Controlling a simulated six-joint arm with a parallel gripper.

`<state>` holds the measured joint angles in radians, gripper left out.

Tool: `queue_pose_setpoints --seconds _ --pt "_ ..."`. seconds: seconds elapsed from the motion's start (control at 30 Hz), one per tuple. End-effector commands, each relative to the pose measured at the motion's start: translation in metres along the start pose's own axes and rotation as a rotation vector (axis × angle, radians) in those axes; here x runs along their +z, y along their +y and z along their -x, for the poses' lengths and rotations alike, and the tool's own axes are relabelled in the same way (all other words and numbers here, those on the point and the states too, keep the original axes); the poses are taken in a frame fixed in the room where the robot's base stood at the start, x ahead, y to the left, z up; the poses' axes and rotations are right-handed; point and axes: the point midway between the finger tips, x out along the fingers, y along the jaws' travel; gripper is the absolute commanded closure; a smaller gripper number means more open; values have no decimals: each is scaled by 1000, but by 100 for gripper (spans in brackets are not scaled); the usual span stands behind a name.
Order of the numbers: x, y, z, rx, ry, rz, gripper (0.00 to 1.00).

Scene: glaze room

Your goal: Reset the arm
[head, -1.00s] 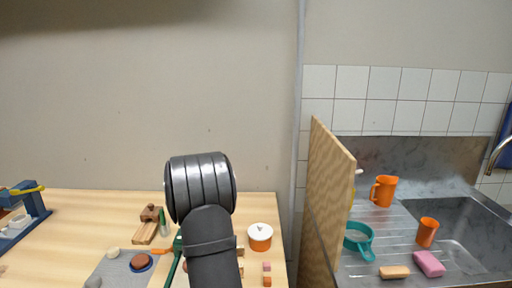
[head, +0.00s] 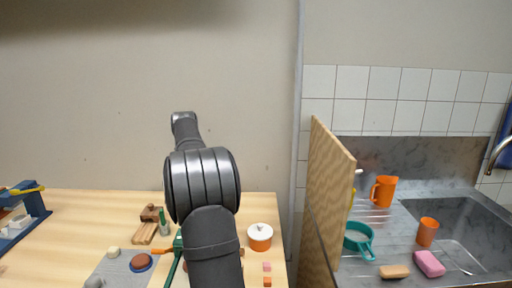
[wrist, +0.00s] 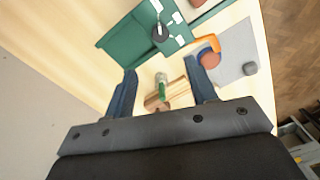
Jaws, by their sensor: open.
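My arm rises at the middle of the head view, above the wooden table (head: 85,215). My gripper (wrist: 165,80) shows in the wrist view with its two dark fingers spread apart and nothing between them. It is high above the table and looks down on it. A wooden block piece (wrist: 170,99) with a green-topped item (wrist: 161,80) lies below, between the fingers in the picture. In the head view my gripper is hidden.
A grey mat (head: 112,268) holds a brown round piece on a blue dish (head: 140,262). An orange lidded pot (head: 260,238) stands at the table's right. A blue rack (head: 25,215) stands far left. A wooden partition (head: 328,200) separates the sink (head: 455,235), with orange mugs.

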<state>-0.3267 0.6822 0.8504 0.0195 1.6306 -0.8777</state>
Motion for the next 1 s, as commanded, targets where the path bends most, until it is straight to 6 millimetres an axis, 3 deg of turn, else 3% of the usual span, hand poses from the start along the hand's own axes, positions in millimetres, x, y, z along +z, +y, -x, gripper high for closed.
queue_pose_setpoints --seconds 0.23,1.0 --pt "0 0 42 2 2 0 48" --pt "1 -1 -108 -5 -4 0 48"
